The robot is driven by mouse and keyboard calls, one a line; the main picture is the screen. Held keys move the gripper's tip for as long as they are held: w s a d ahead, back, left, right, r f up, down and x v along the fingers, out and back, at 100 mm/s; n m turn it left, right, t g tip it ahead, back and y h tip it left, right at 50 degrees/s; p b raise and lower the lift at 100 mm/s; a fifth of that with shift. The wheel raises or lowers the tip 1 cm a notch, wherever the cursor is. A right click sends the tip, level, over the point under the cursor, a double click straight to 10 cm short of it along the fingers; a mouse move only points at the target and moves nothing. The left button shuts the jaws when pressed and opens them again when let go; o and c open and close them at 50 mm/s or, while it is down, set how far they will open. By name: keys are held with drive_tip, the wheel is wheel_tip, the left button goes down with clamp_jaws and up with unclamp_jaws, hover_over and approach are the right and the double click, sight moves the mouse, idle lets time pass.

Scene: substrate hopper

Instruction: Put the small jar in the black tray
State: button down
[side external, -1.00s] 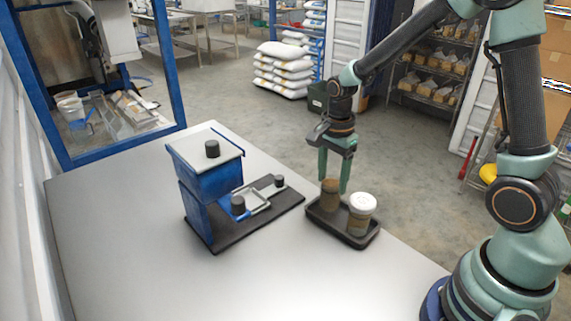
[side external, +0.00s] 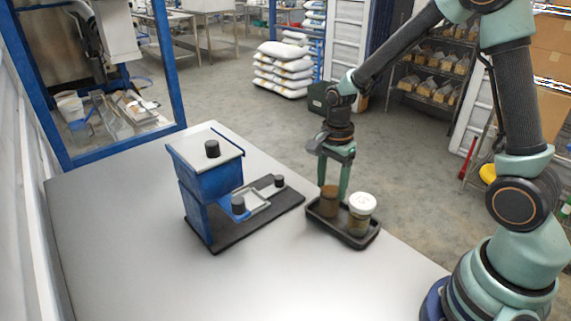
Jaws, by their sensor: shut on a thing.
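A small brown jar (side external: 329,203) is upright at the left end of the black tray (side external: 353,241), inside its rim. My gripper (side external: 333,189) points straight down with its green fingers on either side of the jar's upper part, shut on it. Whether the jar's base touches the tray floor is hidden by the rim. A second jar with a white lid (side external: 362,203) stands upright in the right half of the tray, close beside the right finger.
A blue hopper (side external: 205,180) with a grey lid and black knob stands on a black base (side external: 270,215), left of the tray. Another black knob (side external: 279,181) is at the base's right end. The grey table (side external: 150,270) is clear in front. The tray lies near the table's right edge.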

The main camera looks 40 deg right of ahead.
drive_tip(key=shift+f, duration=0.3)
idle(0.4)
unclamp_jaws()
drive_tip(key=shift+r, duration=0.1)
drive_tip(key=shift+r, duration=3.65)
